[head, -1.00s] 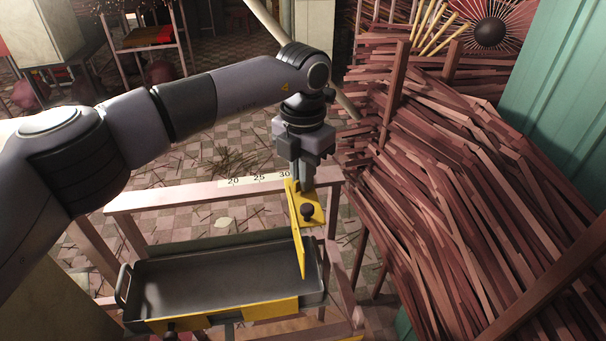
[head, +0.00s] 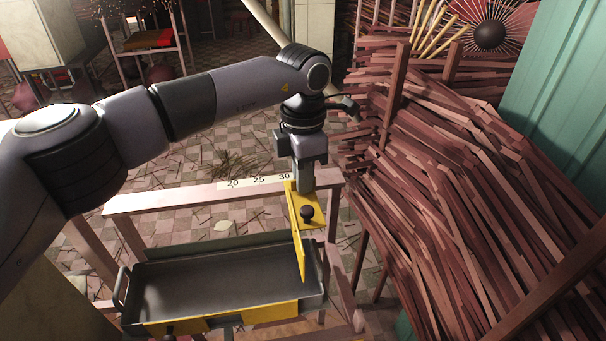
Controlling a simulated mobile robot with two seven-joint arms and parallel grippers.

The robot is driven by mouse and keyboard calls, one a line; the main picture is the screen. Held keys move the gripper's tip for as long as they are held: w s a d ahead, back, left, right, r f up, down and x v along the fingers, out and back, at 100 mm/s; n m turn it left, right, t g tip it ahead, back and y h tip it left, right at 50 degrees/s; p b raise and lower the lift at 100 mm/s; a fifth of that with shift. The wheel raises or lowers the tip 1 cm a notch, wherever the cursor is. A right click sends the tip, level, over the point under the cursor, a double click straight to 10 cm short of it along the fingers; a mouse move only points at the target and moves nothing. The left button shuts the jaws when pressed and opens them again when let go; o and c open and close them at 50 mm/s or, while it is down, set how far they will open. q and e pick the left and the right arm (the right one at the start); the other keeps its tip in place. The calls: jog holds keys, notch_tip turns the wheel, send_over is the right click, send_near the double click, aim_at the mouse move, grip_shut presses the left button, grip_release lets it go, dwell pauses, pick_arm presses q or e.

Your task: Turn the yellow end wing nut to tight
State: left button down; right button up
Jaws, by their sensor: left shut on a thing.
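The yellow end piece (head: 301,250) is an angled plate at the right end of the dark tray, with an upright face and a flat flange. A dark round knob (head: 307,212) sits on its flange; it looks like the wing nut, but its wings cannot be made out. My left gripper (head: 304,188) points down at the back edge of the yellow piece, just behind the knob. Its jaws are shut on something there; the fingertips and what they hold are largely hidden. My right gripper is out of view.
The dark metal tray (head: 210,276) lies in a pink wooden frame, with a yellow strip (head: 270,312) along its front. A scale (head: 258,181) marked 20, 25, 30 runs along the back rail. Bundled reddish sticks (head: 450,210) fill the right side, close to my left gripper.

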pick_arm(q)
jog(key=shift+w+r, duration=0.1)
jog(key=shift+r, duration=0.1)
jog(key=c, duration=1.3)
grip_release()
jog(key=shift+f, duration=0.1)
jog(key=shift+o, duration=0.2)
notch_tip(320, 180, up, 7)
jog(key=shift+r, duration=0.1)
